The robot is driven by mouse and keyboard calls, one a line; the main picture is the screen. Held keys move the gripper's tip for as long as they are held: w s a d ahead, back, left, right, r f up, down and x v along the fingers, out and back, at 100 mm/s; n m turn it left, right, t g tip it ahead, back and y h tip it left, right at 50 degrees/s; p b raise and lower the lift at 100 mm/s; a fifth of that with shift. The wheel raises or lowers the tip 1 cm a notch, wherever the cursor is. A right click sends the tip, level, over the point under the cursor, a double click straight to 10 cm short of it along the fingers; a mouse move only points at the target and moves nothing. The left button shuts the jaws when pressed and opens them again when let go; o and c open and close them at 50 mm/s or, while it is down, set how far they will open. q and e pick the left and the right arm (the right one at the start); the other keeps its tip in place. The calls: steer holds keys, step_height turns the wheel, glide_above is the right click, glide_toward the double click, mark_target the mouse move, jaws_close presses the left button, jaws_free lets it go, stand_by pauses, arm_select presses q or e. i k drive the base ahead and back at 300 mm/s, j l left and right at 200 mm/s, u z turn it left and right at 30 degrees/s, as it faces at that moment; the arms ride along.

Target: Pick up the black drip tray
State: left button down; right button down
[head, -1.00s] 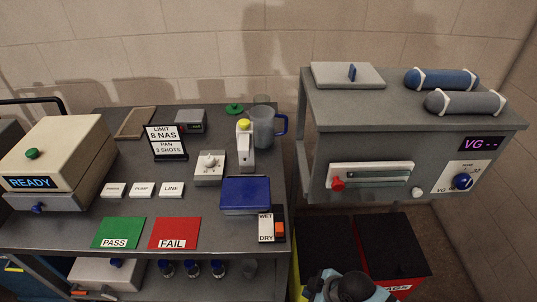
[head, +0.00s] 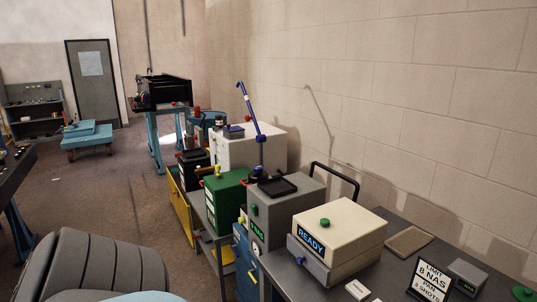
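A shallow black tray (head: 278,186), which looks like the drip tray, lies flat on top of a grey cabinet unit (head: 285,215) in the middle of the head view. A dark round base with a blue upright handle (head: 253,115) stands just behind its left edge. Neither of my grippers shows in the head view, so their state is hidden.
A cream box reading READY (head: 338,228) stands on the bench right of the grey unit. A green box (head: 226,196) stands left of it, and a yellow panel (head: 186,212) juts toward the aisle. Open floor (head: 95,190) lies to the left.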

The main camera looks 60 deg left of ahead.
mark_target(196, 153)
steer(key=u, duration=2.55)
steer(key=i+j+u, duration=0.4)
steer(key=i, duration=0.3)
steer(key=i+u, duration=0.4)
steer(key=i, duration=1.95)
steer(key=i+j, duration=0.15)
steer(key=i, duration=1.55)
steer(key=i+z, duration=0.35)
steer(key=i+j+z, duration=0.55)
steer(key=i+z, duration=0.15)
steer(key=i, duration=0.1)
